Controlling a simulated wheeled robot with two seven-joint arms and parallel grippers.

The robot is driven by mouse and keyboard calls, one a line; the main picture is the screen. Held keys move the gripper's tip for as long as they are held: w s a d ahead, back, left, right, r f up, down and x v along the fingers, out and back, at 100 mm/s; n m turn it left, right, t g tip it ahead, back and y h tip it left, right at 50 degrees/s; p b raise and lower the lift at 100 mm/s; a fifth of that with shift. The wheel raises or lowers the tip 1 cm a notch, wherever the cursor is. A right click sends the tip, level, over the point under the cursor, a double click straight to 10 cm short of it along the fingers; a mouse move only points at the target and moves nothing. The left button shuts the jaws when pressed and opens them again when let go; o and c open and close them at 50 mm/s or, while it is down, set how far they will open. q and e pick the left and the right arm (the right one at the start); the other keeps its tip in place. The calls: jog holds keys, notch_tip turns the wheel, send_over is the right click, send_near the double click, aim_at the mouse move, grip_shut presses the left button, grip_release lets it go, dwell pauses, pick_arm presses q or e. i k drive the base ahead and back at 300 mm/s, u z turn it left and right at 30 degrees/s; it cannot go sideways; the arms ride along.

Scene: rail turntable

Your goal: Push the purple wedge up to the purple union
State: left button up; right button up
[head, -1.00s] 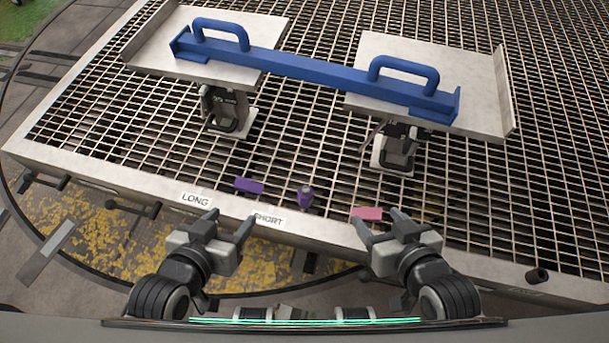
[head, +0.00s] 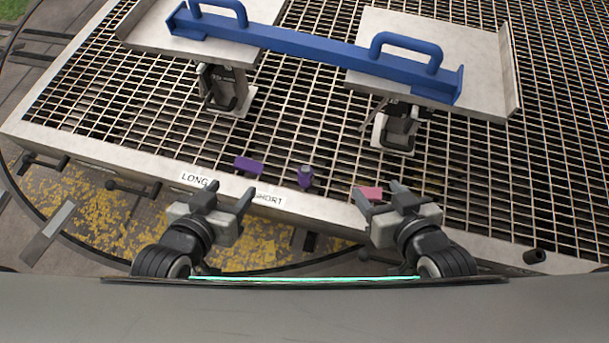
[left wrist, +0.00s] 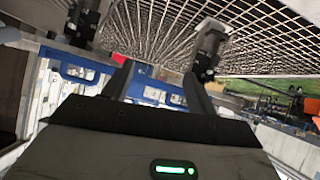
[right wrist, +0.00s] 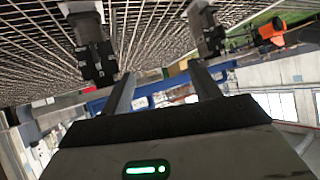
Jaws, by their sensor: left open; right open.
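The purple wedge (head: 249,163) lies on the grating in the head view, near the front edge and behind the LONG label. The purple union (head: 305,176) stands to its right, with a gap between them. My left gripper (head: 229,192) is open and empty by the front edge, nearer to me than the wedge. My right gripper (head: 381,192) is open and empty, right of the union and beside a pink block. The wrist views show both grippers' open fingers, left (left wrist: 160,80) and right (right wrist: 160,85); neither the wedge nor the union can be made out there.
The pink block (head: 368,193) lies by my right gripper. A long blue bar with handles (head: 310,46) rests across two metal plates on clamp stands (head: 397,132) behind. LONG (head: 195,180) and SHORT (head: 269,199) labels mark the front rim. Grating between wedge and union is clear.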

aim_at(241, 162)
jog(key=u, duration=1.8)
jog(key=k, duration=1.35)
jog(key=z, duration=1.7)
jog(key=i, duration=0.45)
jog(key=u, duration=0.05)
